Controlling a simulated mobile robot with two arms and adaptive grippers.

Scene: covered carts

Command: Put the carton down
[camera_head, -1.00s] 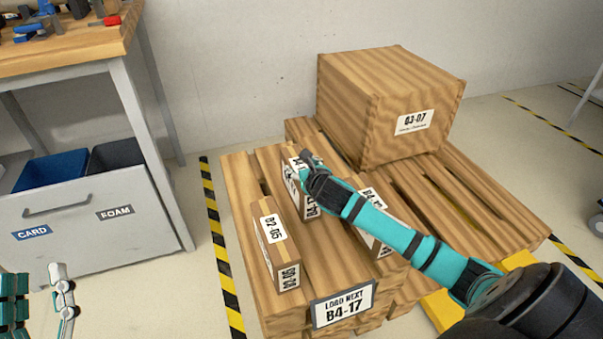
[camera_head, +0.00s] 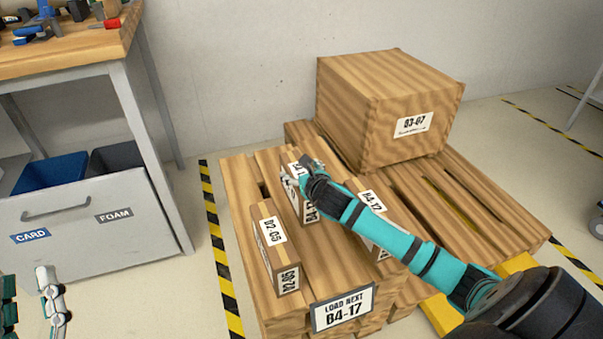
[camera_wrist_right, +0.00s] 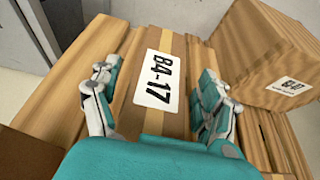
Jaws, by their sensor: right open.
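The carton (camera_head: 311,207) labelled B4-17 stands on the pallet (camera_head: 237,195), in the middle of a row of three small cartons. My right gripper (camera_head: 298,178) is at its top. In the right wrist view the carton (camera_wrist_right: 174,45) lies between the fingers of my right gripper (camera_wrist_right: 155,82), which are spread apart on both sides of it. The gripper hides part of the carton in the head view. My left gripper (camera_head: 30,305) is at the bottom left, away from the pallet, with its fingers apart and nothing between them.
A carton (camera_head: 262,251) labelled D2-05 stands to the left; another small carton (camera_head: 371,236) stands right, partly behind my arm. A large box (camera_head: 350,110) labelled 03-07 sits behind. A sign (camera_head: 343,309) reads LOAD NEXT B4-17. A workbench (camera_head: 90,62) is at the left.

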